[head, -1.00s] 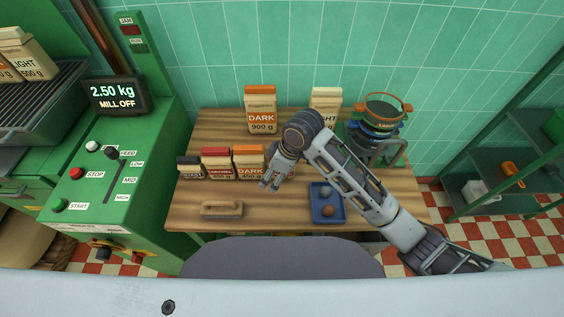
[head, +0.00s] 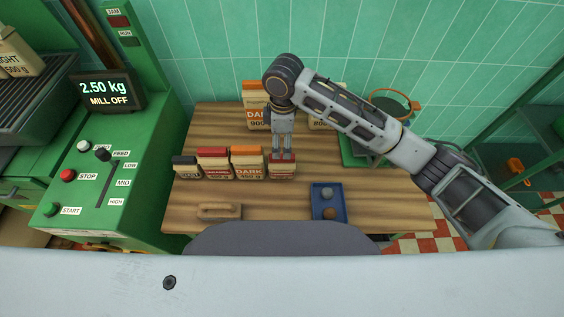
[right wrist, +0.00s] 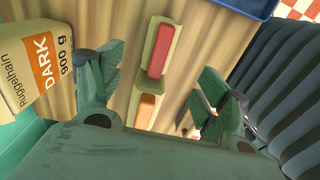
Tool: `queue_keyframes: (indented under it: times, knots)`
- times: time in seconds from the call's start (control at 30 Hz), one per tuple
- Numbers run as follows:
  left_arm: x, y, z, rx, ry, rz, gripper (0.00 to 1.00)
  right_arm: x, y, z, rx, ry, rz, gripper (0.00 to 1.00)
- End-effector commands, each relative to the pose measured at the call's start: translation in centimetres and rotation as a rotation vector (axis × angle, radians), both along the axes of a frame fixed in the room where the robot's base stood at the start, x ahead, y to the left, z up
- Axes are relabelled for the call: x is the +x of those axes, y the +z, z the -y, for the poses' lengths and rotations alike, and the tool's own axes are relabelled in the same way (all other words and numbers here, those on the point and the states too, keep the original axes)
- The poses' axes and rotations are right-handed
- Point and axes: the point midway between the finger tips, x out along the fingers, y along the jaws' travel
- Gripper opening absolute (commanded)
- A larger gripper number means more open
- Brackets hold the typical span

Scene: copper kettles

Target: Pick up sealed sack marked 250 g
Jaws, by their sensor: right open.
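My right gripper (head: 283,155) points down over a small red-topped paper sack (head: 282,170) at the right end of the front row. Its fingertips are at about the sack's top in the head view; whether they touch it I cannot tell. The sack's weight marking is too small to read. In the right wrist view the gripper (right wrist: 155,88) is open, and the red top (right wrist: 161,48) and an orange top (right wrist: 146,108) show between and beyond its fingers. My left gripper is not in view.
Left of that sack stand an orange-topped DARK sack (head: 247,163), a red-topped sack (head: 214,163) and a black-topped sack (head: 187,167). A larger DARK 900 g sack (head: 255,101) is behind. A blue tray (head: 322,190) and a wooden-handled tool (head: 219,211) lie in front.

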Motion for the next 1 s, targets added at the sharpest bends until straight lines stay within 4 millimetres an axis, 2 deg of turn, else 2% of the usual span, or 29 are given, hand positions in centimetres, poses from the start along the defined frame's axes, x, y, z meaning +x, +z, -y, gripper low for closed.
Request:
queue_keyframes:
  times: [0.6,0.77,1.0]
  knots:
    - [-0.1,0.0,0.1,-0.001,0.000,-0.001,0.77,0.3,0.0,0.3,-0.019,0.011,-0.003,0.75]
    - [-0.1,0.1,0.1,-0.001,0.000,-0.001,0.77,0.2,-1.1,0.4,-0.020,0.011,-0.005,0.75]
    - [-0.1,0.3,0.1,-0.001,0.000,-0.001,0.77,0.2,-4.2,0.3,-0.020,0.011,-0.005,0.75]
